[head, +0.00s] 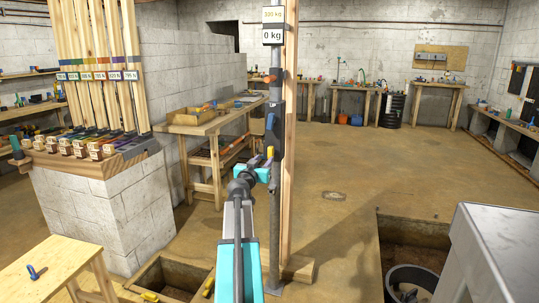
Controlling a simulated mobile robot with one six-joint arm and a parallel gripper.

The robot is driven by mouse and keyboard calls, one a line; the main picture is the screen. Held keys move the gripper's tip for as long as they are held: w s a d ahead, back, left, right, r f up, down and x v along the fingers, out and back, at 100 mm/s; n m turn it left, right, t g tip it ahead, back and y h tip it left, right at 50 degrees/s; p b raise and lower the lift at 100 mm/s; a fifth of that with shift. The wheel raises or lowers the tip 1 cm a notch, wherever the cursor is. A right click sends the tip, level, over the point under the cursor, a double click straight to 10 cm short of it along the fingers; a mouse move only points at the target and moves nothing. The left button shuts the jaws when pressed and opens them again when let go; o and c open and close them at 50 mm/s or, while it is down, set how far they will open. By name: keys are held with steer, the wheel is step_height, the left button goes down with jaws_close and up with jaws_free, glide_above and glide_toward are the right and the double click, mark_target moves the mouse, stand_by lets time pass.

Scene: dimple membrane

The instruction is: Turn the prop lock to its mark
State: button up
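A grey steel prop (275,215) stands upright beside a tall wooden post in the middle of the head view. A dark collar with a blue part (271,121), which looks like the prop lock, sits on it at mid-height. Its mark is too small to make out. My gripper (268,158) is at the prop just below this collar, at the end of my teal and grey arm. Small yellow and purple parts show at its tip. Whether its fingers are open or closed on anything is too small to tell.
Signs reading "300 kg" (273,15) and "0 kg" (272,37) hang on the prop's upper part. A block plinth (100,215) with wooden slats stands left. A floor pit (410,233) holding a dark round tub lies right, beside a grey cabinet (500,245). Open floor lies behind.

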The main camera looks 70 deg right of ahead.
mark_target(270, 153)
steer(key=shift+w+d+p, duration=0.15)
steer(key=shift+d, duration=2)
steer(key=shift+w+d+p, duration=0.1)
steer(key=shift+d+p, duration=0.05)
steer(key=shift+d, duration=1.95)
jaws_close()
